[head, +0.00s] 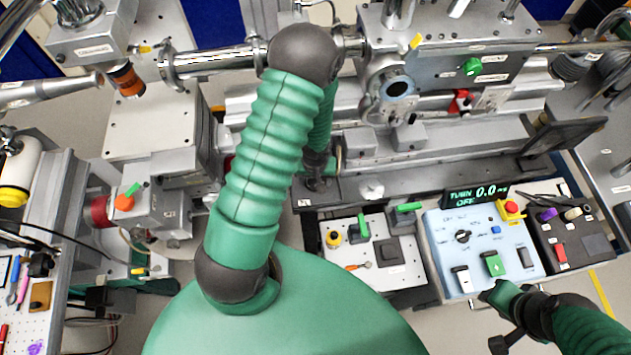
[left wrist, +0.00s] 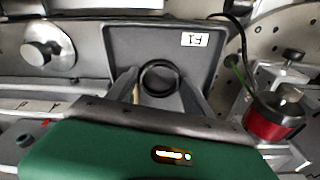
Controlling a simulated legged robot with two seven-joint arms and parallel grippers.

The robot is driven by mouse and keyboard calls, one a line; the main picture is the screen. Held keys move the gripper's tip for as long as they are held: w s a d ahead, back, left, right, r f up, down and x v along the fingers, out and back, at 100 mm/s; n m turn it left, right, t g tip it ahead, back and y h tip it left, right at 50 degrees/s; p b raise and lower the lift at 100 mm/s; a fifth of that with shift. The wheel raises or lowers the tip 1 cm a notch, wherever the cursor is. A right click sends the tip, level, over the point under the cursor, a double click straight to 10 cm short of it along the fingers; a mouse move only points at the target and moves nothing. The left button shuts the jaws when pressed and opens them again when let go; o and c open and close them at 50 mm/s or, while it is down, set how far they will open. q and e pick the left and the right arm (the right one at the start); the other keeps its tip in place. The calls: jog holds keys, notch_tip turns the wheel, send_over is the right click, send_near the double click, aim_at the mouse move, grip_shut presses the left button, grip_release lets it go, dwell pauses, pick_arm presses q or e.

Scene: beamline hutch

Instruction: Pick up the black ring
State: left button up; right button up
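The black ring (left wrist: 160,64) shows in the left wrist view, lying on a dark grey tray (left wrist: 120,40) with a white label. My left gripper (left wrist: 159,82) is open, with one finger on each side of the ring and a gap to each. I cannot tell how far the fingertips are above the tray. In the head view my left gripper (head: 318,182) points down at the bench behind my green arm, and I cannot make out the ring there. My right arm comes in at the lower right of the head view; its finger state is unclear.
A red cylindrical part (left wrist: 270,120) with a cable stands right of the tray, and a silver knob (left wrist: 47,45) is to its left. In the head view a light blue control box (head: 480,240) and a white switch panel (head: 375,250) stand at the front.

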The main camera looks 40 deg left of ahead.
pick_arm(q)
jog(key=shift+s+a, duration=0.1)
jog(key=shift+a, duration=0.2)
jog(key=c, duration=0.6)
jog(key=shift+o, duration=0.2)
pick_arm(e)
jog(key=shift+a, duration=0.25)
pick_arm(q)
jog(key=shift+d, duration=0.1)
